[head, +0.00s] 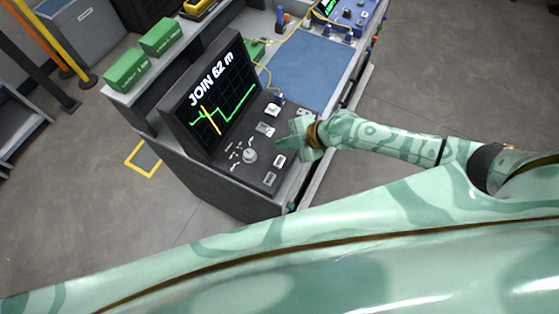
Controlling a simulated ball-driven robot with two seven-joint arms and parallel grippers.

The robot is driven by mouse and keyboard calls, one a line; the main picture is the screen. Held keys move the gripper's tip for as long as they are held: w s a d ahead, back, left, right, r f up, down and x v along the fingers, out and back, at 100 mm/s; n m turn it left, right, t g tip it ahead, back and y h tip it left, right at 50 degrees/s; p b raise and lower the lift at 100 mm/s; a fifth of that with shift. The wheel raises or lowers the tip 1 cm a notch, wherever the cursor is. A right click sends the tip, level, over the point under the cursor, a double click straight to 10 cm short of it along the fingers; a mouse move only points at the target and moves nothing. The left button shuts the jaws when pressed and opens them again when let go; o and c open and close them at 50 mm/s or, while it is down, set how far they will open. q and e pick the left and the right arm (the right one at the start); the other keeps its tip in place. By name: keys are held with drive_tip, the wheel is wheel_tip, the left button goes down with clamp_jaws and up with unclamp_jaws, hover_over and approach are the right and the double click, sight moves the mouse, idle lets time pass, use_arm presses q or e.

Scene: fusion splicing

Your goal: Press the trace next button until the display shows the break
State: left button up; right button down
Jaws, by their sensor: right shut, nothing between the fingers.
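The display (212,100) is lit and reads "JOIN 62 m" above a green trace with a yellow marker line. In front of it is a dark control panel (240,177) with a round knob (250,155) and several light buttons, among them one at the panel's near right (270,178) and one near the middle (265,129). I cannot read which one is the trace next button. My right gripper (284,142) is shut and empty over the right side of the panel. I cannot tell whether it touches a button. My left gripper is not in view.
Two green boxes (125,68) stand on the shelf behind the display. A blue mat (305,72) with a yellow cable beside it lies on the bench. A blue device (345,12) stands at the back. The floor to the right is clear.

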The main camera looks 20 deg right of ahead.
drive_tip(key=b, duration=0.5)
hover_over(284, 162)
wheel_tip(284, 162, down, 6)
drive_tip(key=shift+a+f, duration=0.1)
drive_tip(key=shift+f, duration=0.1)
drive_tip(key=shift+f+b, duration=0.35)
drive_tip(key=shift+f, duration=0.05)
idle(1.1)
drive_tip(key=shift+f+b, duration=0.35)
drive_tip(key=shift+b, duration=0.1)
drive_tip(key=shift+f+b, duration=0.45)
drive_tip(key=shift+b, duration=0.05)
idle(0.6)
idle(0.3)
drive_tip(key=shift+r+p, duration=0.65)
drive_tip(key=shift+r, duration=0.2)
drive_tip(key=shift+r, duration=0.15)
